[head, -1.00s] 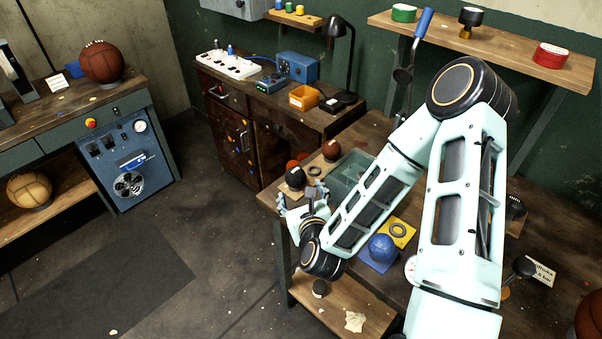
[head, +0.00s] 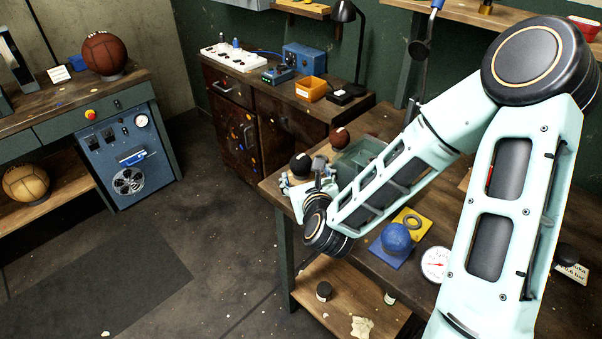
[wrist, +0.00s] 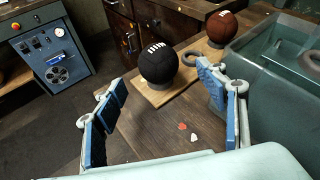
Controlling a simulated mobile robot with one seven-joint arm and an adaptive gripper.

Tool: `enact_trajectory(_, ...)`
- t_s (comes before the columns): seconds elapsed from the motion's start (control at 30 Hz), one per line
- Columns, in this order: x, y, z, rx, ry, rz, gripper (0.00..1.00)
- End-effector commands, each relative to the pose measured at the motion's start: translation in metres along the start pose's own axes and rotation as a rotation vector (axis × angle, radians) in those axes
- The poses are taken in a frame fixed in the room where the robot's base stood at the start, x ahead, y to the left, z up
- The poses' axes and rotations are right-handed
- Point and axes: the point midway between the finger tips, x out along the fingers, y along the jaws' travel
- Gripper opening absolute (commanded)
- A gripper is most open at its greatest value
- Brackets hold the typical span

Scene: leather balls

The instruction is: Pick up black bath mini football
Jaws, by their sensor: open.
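The black mini football (wrist: 158,63) with white lacing stands on a dark ring on a wooden board (wrist: 157,97) near the table's corner. It also shows in the head view (head: 300,165), just beyond my wrist. My gripper (wrist: 165,115) is open and empty, with its blue-padded fingers spread to either side of the view. The football lies ahead of the fingertips, roughly between them and apart from both. In the head view my gripper (head: 305,188) is partly hidden by my own wrist.
A brown ball (wrist: 221,27) stands on the same board behind right. A greenish clear bin (wrist: 275,65) is close to the right finger. A blue ball (head: 396,238) sits nearer on the table.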

Motion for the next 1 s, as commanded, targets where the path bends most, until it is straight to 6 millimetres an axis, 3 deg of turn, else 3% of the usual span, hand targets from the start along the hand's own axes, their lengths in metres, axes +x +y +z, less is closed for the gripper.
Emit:
enact_trajectory(0.33, 0.004, 0.005, -0.009, -0.011, 0.001, 0.003, 0.66)
enact_trajectory(0.43, 0.020, 0.006, -0.005, -0.006, 0.005, 0.006, 0.66)
enact_trajectory(0.67, 0.036, 0.004, -0.004, -0.007, 0.004, 0.004, 0.66)
enact_trajectory(1.0, 0.079, 0.003, -0.003, -0.008, 0.005, 0.006, 0.66)
